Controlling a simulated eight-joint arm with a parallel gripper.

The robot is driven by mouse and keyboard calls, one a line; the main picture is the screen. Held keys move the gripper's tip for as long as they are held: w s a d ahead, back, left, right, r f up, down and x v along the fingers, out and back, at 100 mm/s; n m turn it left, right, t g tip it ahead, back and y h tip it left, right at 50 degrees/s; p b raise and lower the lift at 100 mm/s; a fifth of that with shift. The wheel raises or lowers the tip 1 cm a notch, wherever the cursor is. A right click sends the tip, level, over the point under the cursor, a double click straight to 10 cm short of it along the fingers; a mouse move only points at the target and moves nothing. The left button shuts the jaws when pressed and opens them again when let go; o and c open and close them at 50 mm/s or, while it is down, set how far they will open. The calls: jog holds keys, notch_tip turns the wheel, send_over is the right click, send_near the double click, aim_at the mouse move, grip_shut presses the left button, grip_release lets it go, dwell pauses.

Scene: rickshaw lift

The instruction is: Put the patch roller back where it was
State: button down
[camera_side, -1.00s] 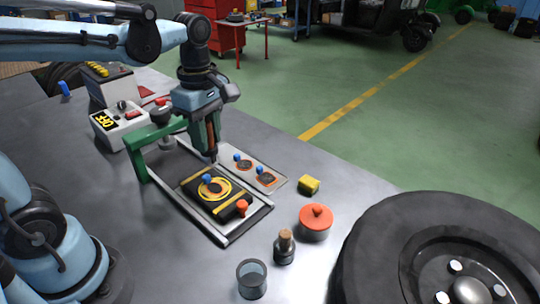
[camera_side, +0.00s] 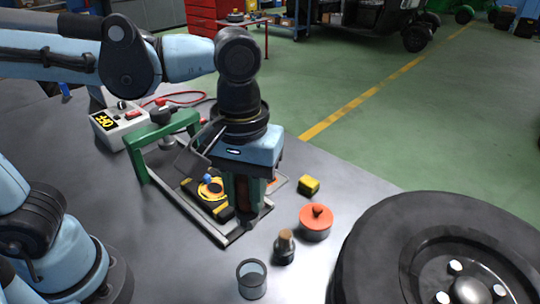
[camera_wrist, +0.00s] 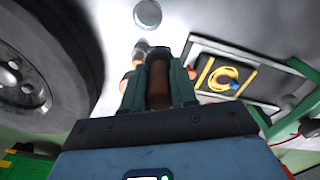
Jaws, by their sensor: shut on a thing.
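My gripper (camera_side: 245,205) is shut on the patch roller, whose brown handle shows between the green fingers in the wrist view (camera_wrist: 158,84). In the side view the gripper points down over the front right end of the metal frame (camera_side: 213,232). The gripper hides most of the roller there, and I cannot tell whether the roller touches anything. A black pad with a yellow ring (camera_side: 211,189) lies inside the frame, left of the gripper; it also shows in the wrist view (camera_wrist: 222,76).
A big tyre (camera_side: 380,250) fills the right. A green arch (camera_side: 145,140) and a control box (camera_side: 120,125) stand behind left.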

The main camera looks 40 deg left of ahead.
aim_at(247, 216)
jog(key=s+d+m, duration=0.2)
jog(key=d+m, duration=0.1)
jog(key=shift+s+r, duration=0.1)
jog(key=shift+s, duration=0.15)
jog(key=shift+s+f, duration=0.1)
jog(key=shift+f, duration=0.2)
notch_tip(247, 216, down, 7)
jog(key=shift+f, duration=0.2)
jog(key=shift+f, duration=0.3)
jog(key=shift+f, duration=0.3)
jog(key=c, duration=0.9)
grip_release()
jog(key=shift+r, duration=0.15)
